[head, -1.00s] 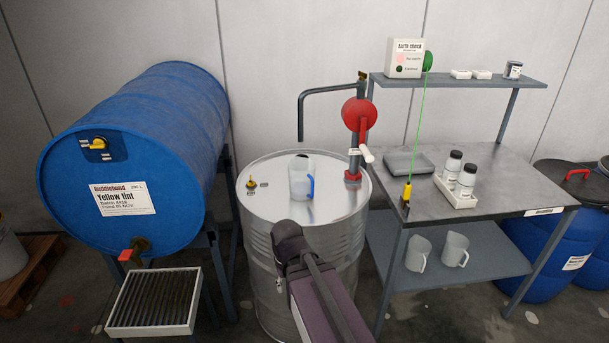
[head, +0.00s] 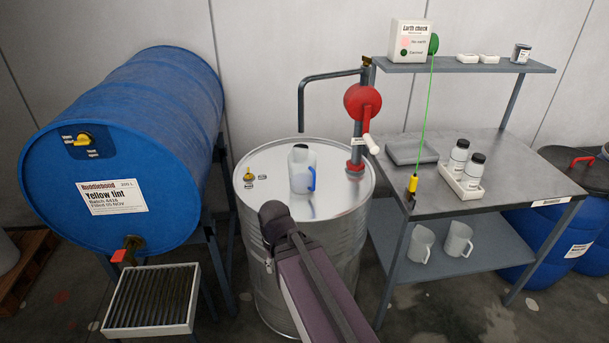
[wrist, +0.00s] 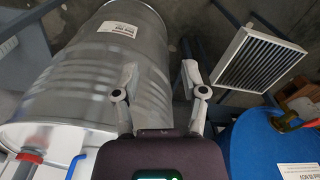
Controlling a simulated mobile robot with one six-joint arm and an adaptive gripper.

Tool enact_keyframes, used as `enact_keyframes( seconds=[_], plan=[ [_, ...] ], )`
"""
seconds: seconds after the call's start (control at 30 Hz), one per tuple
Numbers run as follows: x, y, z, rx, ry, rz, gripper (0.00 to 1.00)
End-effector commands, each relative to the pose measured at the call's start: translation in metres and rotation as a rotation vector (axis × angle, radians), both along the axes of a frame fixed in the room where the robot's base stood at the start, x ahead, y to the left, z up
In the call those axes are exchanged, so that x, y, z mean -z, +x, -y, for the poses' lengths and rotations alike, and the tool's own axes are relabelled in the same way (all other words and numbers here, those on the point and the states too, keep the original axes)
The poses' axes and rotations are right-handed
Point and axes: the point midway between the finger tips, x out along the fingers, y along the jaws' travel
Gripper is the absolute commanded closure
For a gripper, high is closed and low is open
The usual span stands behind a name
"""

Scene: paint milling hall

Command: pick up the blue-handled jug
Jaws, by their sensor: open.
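The blue-handled jug (head: 300,172) stands upright on the lid of the silver steel drum (head: 330,200), near the middle. Its body is pale and its blue handle faces right in the head view. In the wrist view a blue curve that looks like its handle (wrist: 75,165) shows at the lower left, with the rest of it mostly cut off. My gripper (wrist: 160,78) is open and empty, its fingers apart beside the drum's wall and pointing away from the jug. In the head view my arm is in front of the drum and the fingers are hidden.
A red hand pump (head: 362,102) with a grey spout rises behind the jug. The blue tint drum (head: 130,150) and a grated tray (head: 152,300) are left. A workbench (head: 500,190) stands right, with two plain jugs (head: 458,240) on its lower shelf.

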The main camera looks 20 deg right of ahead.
Motion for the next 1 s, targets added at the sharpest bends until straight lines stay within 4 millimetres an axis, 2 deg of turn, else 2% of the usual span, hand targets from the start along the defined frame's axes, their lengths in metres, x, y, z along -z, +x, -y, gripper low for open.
enact_keyframes(
  seconds=[0.27, 0.47, 0.77, 1.0],
  plan=[
    [-0.002, 0.007, 0.004, -0.042, -0.018, 0.006, 0.45],
    [-0.010, 0.029, 0.014, -0.203, -0.088, 0.019, 0.45],
    [-0.033, 0.086, 0.051, -0.632, -0.290, -0.001, 0.45],
    [-0.057, 0.134, 0.083, -1.011, -0.468, -0.094, 0.45]
  ],
)
